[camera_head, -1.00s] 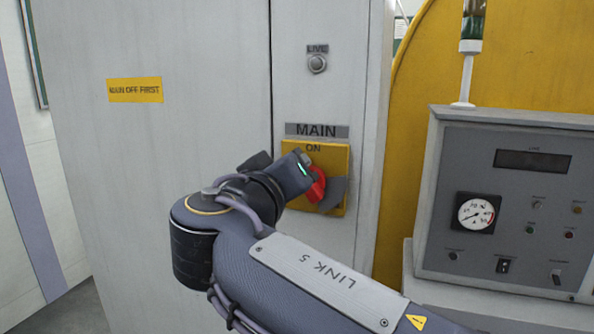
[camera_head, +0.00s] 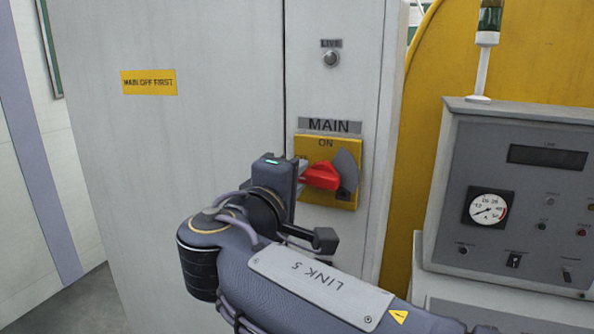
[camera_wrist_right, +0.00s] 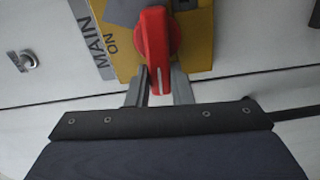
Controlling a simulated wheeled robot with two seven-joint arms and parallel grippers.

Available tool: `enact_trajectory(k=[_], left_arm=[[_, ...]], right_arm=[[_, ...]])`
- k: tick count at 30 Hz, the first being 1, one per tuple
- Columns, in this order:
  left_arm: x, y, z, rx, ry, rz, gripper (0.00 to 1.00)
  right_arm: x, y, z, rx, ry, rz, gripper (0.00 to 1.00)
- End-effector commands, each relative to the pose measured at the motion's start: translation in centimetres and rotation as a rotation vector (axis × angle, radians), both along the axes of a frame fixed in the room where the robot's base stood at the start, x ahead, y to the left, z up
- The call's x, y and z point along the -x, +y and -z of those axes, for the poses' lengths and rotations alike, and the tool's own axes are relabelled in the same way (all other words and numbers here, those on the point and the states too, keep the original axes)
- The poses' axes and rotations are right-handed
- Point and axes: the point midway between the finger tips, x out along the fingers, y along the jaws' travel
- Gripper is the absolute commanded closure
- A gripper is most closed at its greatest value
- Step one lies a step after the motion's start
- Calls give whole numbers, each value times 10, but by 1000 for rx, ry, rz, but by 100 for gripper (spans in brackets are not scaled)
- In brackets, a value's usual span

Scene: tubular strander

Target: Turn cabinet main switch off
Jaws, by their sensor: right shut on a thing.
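The main switch has a red handle (camera_head: 322,176) on a yellow plate (camera_head: 343,201), below the MAIN label (camera_head: 330,126) on the grey cabinet. The word ON shows at the top of the plate; lettering at its left edge is partly hidden. The handle points left, roughly level. A grey fan-shaped piece (camera_head: 347,170) lies at its right. My right gripper (camera_head: 301,176) is at the handle's left end, shut on it. In the right wrist view the red handle (camera_wrist_right: 154,50) sits between the two fingers (camera_wrist_right: 158,90). My left gripper is not in view.
A LIVE lamp (camera_head: 331,58) sits above the switch, and a yellow MAIN OFF FIRST sign (camera_head: 149,82) is on the cabinet front (camera_head: 200,130). A grey control console (camera_head: 470,150) with a gauge stands at the right, before a yellow housing (camera_head: 425,110).

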Motion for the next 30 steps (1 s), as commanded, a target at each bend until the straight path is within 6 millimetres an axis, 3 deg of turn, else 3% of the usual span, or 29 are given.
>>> enact_trajectory(k=[23, 24, 28, 30], left_arm=[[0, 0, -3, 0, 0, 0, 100], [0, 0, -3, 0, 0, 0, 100], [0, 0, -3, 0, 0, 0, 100], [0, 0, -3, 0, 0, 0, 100]], right_arm=[[0, 1, 5, 97, 34, -1, 100], [0, 1, 5, 97, 34, -1, 76], [0, 0, 5, 97, 32, -1, 59], [0, 0, 4, 96, 32, -1, 58]])
